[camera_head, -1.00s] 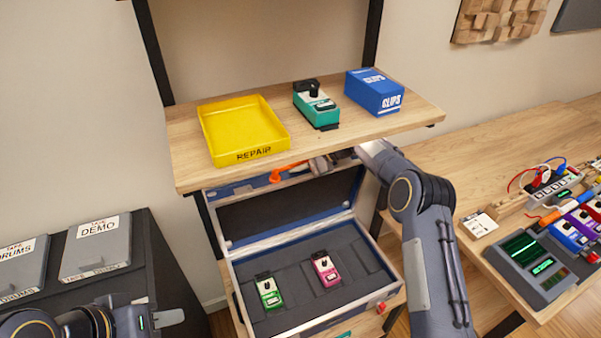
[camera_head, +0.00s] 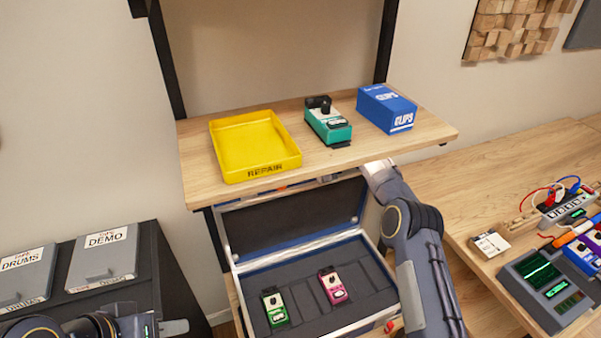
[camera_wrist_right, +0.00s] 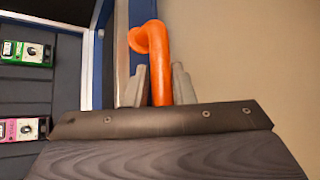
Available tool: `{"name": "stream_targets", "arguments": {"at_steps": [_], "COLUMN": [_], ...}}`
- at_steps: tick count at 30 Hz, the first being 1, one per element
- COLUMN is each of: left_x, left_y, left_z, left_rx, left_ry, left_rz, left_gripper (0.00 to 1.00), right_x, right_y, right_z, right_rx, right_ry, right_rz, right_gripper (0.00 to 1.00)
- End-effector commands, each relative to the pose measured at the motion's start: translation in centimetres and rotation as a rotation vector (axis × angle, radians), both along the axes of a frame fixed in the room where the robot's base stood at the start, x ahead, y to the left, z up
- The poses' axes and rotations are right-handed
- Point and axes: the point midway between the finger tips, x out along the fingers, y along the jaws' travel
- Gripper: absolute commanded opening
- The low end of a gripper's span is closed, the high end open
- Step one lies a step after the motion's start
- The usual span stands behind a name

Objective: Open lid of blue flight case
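The blue flight case (camera_head: 300,256) stands open below the shelf, with green and pink pedals in its dark foam. Its lid (camera_head: 290,222) is raised at the back, with its top edge partly hidden by the shelf. My right arm reaches under the shelf, and its gripper is hidden there in the head view. In the right wrist view, the right gripper's fingers (camera_wrist_right: 160,86) are closed on either side of the orange handle (camera_wrist_right: 157,62), beside the blue lid edge. My left gripper (camera_head: 172,327) is low at the left, away from the case, seen nearly edge-on.
The wooden shelf (camera_head: 330,165) overhangs the lid and holds a yellow REPAIR tray (camera_head: 222,160), a teal pedal (camera_head: 327,125) and a blue CLIPS box (camera_head: 387,108). A workbench (camera_head: 480,190) with electronics stands right.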

Motion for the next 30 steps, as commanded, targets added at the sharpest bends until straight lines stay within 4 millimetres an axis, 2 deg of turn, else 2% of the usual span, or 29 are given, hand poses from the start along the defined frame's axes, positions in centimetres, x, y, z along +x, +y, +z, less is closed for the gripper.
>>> {"name": "stream_targets", "arguments": {"at_steps": [1, 3, 14, 19, 30], "left_x": [0.0, 0.0, 0.0, 0.0, 0.0], "left_y": [0.0, 0.0, 0.0, 0.0, 0.0], "left_z": [0.0, 0.0, -0.5, -2.2, -4.4], "left_rx": [0.000, 0.000, 0.000, 0.000, 0.000], "left_ry": [0.000, 0.000, 0.000, 0.000, 0.000], "left_rz": [0.000, 0.000, 0.000, 0.000, 0.000], "left_gripper": [0.36, 0.36, 0.36, 0.36, 0.36], "right_x": [0.0, 0.0, -0.1, -0.5, -2.4], "right_y": [0.0, 0.0, -0.6, -2.9, -11.3], "right_z": [0.0, 0.0, 0.2, 1.5, 1.5], "right_rx": [0.000, 0.000, 0.000, 0.001, 0.001], "right_ry": [0.000, 0.000, 0.001, -0.004, -0.001], "right_rz": [0.000, 0.000, -0.001, -0.004, -0.003], "right_gripper": [0.30, 0.39, 0.40, 0.40, 0.40]}}
